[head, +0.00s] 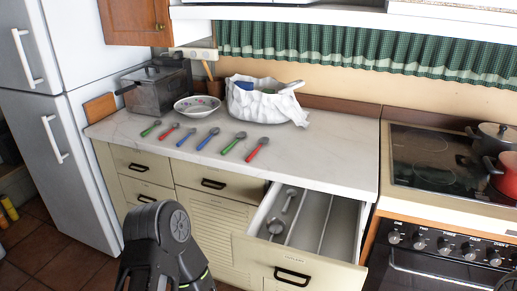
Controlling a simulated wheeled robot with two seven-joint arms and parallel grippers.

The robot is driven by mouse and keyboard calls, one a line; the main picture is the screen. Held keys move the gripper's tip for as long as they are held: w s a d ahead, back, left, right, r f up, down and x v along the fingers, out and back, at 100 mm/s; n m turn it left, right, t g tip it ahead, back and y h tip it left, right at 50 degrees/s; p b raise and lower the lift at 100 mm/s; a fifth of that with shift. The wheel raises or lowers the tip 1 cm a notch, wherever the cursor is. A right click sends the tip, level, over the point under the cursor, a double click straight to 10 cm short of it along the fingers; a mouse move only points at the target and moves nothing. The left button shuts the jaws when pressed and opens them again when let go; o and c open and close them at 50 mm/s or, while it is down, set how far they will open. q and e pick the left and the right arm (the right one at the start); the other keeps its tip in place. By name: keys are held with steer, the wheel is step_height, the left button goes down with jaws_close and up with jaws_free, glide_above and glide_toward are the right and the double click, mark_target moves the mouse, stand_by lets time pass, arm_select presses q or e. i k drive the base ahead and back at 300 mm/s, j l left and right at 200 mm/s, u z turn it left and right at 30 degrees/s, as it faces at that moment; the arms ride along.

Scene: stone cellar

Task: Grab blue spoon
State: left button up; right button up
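Two blue-handled spoons lie on the pale kitchen counter: one blue spoon (186,137) and, just right of it, another blue spoon (207,140). They lie in the middle of a loose row. To their left are a green spoon (151,128) and a red spoon (167,133). To their right are another green spoon (232,144) and another red spoon (257,150). The spoons lie apart from each other. A dark link of my own arm shows at the bottom, below the counter. Neither gripper's fingertips show.
An open drawer (341,228) with dividers and metal utensils juts out at the right front. Behind the spoons stand a bowl (197,106), a metal fryer (155,90) and a cloth-lined basket (262,103). A stove (440,160) with pots is at right, a fridge (60,120) at left.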

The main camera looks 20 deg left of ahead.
mark_target(214, 131)
steer(key=j+z, duration=0.1)
steer(key=z, duration=0.2)
steer(key=j+z, duration=0.1)
steer(key=z, duration=0.2)
steer(key=j+z, duration=0.2)
steer(key=j, duration=0.35)
steer(key=j+z, duration=0.2)
steer(key=j, duration=0.3)
steer(key=k+j+z, duration=0.15)
steer(key=j, duration=0.35)
steer(key=k+j+z, duration=0.2)
steer(key=j, duration=0.35)
steer(key=k+j, duration=0.1)
steer(key=j, duration=0.45)
steer(key=k+j, duration=0.1)
steer(key=j, duration=0.45)
